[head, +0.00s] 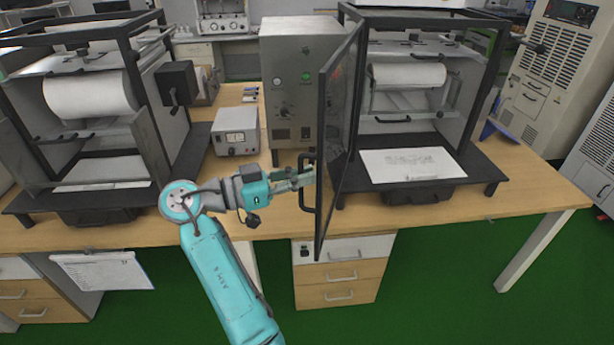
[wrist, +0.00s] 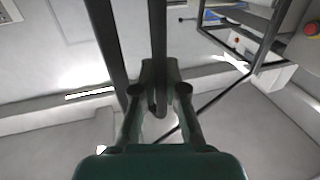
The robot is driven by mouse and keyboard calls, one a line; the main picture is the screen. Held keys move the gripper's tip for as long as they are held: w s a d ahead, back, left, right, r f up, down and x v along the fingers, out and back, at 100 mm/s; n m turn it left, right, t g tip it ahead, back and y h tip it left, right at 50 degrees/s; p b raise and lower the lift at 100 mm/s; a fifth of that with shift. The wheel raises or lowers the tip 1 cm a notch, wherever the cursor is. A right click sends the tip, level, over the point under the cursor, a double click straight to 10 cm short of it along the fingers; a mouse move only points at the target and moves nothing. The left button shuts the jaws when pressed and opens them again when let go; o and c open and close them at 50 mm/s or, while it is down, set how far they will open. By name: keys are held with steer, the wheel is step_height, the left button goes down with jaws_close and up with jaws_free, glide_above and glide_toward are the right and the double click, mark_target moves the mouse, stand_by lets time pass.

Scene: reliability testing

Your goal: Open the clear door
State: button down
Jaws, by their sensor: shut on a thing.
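The clear door (head: 338,130) is a dark-framed panel hinged on the right-hand machine (head: 425,70). In the head view it stands swung out toward me, nearly edge-on, and the machine's front is uncovered. Its black handle (head: 306,183) sits on the door's left face near the lower half. My gripper (head: 303,178) is at the handle, and in the wrist view its two fingers (wrist: 160,100) are closed around a dark vertical bar, the handle (wrist: 158,50). The exact contact points are partly hidden by the fingers.
A printed sheet (head: 412,164) lies on the machine's dark base. A grey control cabinet (head: 290,90) stands behind the door, with a small meter box (head: 235,130) to its left. Another framed machine (head: 90,110) stands at the left. Drawers (head: 342,272) are under the wooden bench (head: 520,210).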

steer(key=shift+s+a+f, duration=0.1)
steer(key=shift+f, duration=0.1)
steer(key=c, duration=1.2)
jaws_free()
steer(key=shift+r, duration=0.1)
steer(key=v, duration=1.2)
